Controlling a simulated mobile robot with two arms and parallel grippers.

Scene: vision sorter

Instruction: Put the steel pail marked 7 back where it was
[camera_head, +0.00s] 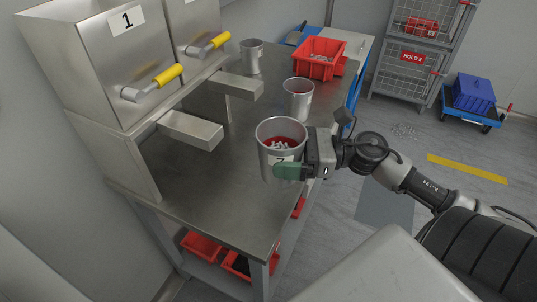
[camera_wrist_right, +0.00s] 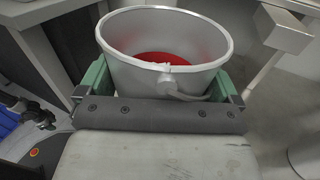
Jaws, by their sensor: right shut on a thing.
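A steel pail (camera_head: 269,154) with a red inside bottom and small grey parts in it is held by my right gripper (camera_head: 291,172). My left gripper is not in view.
Two other steel pails, one nearer (camera_head: 298,101) and one farther (camera_head: 251,57), stand on the bench. A red bin (camera_head: 318,60) with parts is at the back. A hopper marked 1 (camera_head: 95,60) and chutes (camera_head: 190,130) line the left side. The bench front is clear.

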